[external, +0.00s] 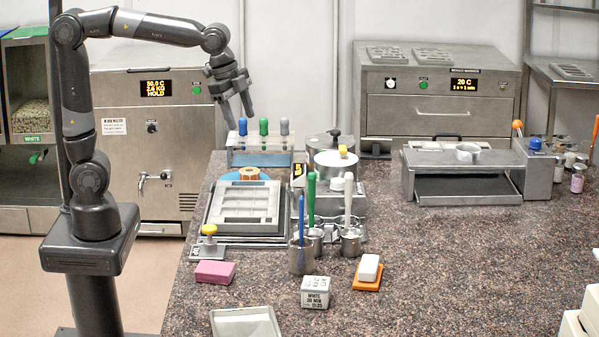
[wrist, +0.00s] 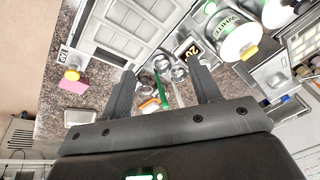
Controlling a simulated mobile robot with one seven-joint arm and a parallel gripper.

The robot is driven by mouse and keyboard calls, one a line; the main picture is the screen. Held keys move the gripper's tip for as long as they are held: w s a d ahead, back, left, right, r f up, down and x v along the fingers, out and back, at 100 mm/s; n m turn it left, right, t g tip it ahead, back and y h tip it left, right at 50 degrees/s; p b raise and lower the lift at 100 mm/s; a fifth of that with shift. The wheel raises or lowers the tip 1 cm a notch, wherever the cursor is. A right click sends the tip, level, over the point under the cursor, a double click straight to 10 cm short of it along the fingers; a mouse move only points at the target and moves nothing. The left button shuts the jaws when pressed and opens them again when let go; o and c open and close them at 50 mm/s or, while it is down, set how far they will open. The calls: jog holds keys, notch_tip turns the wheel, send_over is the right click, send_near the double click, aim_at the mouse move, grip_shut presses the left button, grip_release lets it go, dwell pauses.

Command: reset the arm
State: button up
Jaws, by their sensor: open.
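My gripper (external: 238,108) is open and empty, raised in the air above the far left end of the speckled counter (external: 440,255). In the wrist view the gripper's two dark fingers (wrist: 163,90) stand wide apart. Between and beyond them, lower down, are metal cups with a green handle (wrist: 161,92). Nothing is between the fingertips.
On the counter are a mould tray (external: 248,205), a pink block (external: 214,272), a white labelled box (external: 315,292), a white block on an orange base (external: 368,270) and a lidded pot (external: 330,160). Steel machines (external: 440,85) stand behind. The counter's right front is largely clear.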

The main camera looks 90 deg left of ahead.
jog(key=s+a+f+n+t, duration=0.1)
jog(key=s+f+n, duration=0.2)
jog(key=s, duration=0.6)
jog(key=s+a+f+n+t, duration=0.1)
jog(key=s+a+f+n, duration=0.1)
jog(key=s, duration=0.8)
jog(key=shift+s+a+f+n, duration=0.25)
jog(key=shift+f+n, duration=0.2)
jog(key=shift+n, duration=0.65)
dwell(0.9)
